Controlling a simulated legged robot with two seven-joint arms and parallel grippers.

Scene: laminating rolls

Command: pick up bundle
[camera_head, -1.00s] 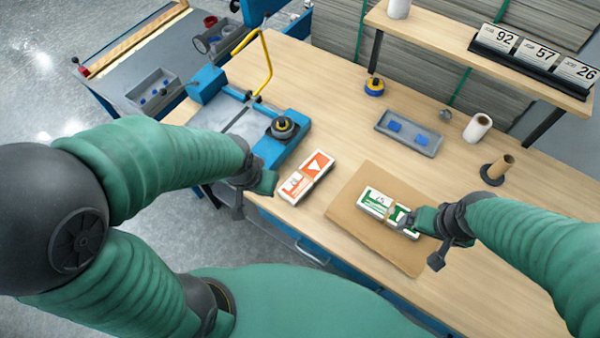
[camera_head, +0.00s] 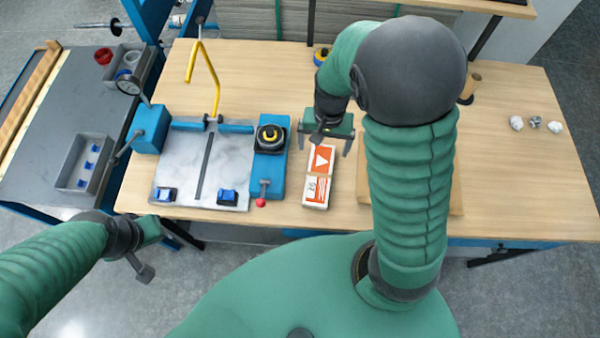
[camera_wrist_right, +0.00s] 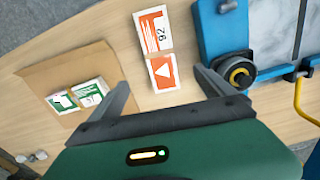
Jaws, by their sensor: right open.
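An orange and white bundle (camera_head: 318,177) lies flat on the wooden table, to the right of the blue machine. It also shows in the right wrist view (camera_wrist_right: 156,48), ahead of the fingers and between their lines. My right gripper (camera_head: 325,150) is open and empty, above the far end of this bundle. In the wrist view its two fingers (camera_wrist_right: 165,88) are spread wide. A green and white bundle (camera_wrist_right: 76,95) lies on a brown sheet (camera_wrist_right: 93,57) there; in the head view my right arm hides it. My left gripper (camera_head: 146,250) is off the table's front left; its jaws are unclear.
A blue machine (camera_head: 270,172) with a grey plate (camera_head: 180,165) and a yellow handle (camera_head: 217,85) stands left of the orange bundle. A grey tray (camera_head: 84,163) sits on the left cart. Crumpled white pieces (camera_head: 517,123) lie at right. The table's right part is mostly clear.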

